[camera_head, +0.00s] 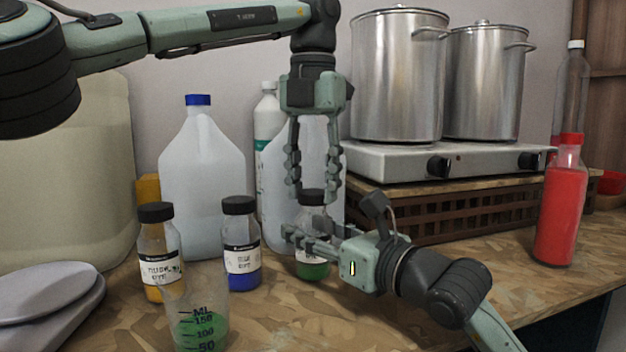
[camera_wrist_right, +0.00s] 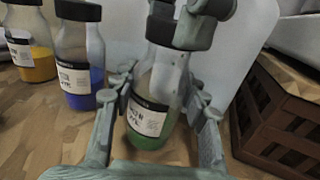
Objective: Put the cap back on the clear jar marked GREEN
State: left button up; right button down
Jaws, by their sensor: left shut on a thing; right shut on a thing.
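The clear jar with green liquid (camera_head: 313,270) stands on the worktop; its white label is only partly readable. It also shows in the right wrist view (camera_wrist_right: 160,125). My right gripper (camera_head: 300,238) is shut around the jar's body from the side, also in the right wrist view (camera_wrist_right: 158,108). A black cap (camera_head: 312,198) is at the jar's mouth, also in the right wrist view (camera_wrist_right: 172,32). My left gripper (camera_head: 313,188) points down from above, shut on this cap. I cannot tell whether the cap is screwed tight.
A yellow-liquid jar (camera_head: 153,238) and a blue-liquid jar (camera_head: 241,240), both black-capped, stand to the left. A measuring beaker (camera_head: 196,305) with green liquid is in front. White jugs (camera_head: 205,165) stand behind. A hotplate (camera_head: 400,165) with steel pots and a red bottle (camera_head: 560,205) are at right.

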pick_arm(q)
jog(key=m, duration=1)
jog(key=shift+w+m, duration=0.1)
jog(key=shift+m, duration=0.2)
jog(key=m, duration=1.5)
jog(key=shift+w, duration=0.1)
jog(key=m, duration=0.9)
jog(key=shift+d+m, duration=0.1)
jog(key=shift+m, duration=0.2)
jog(key=m, duration=0.3)
jog(key=shift+m, duration=0.4)
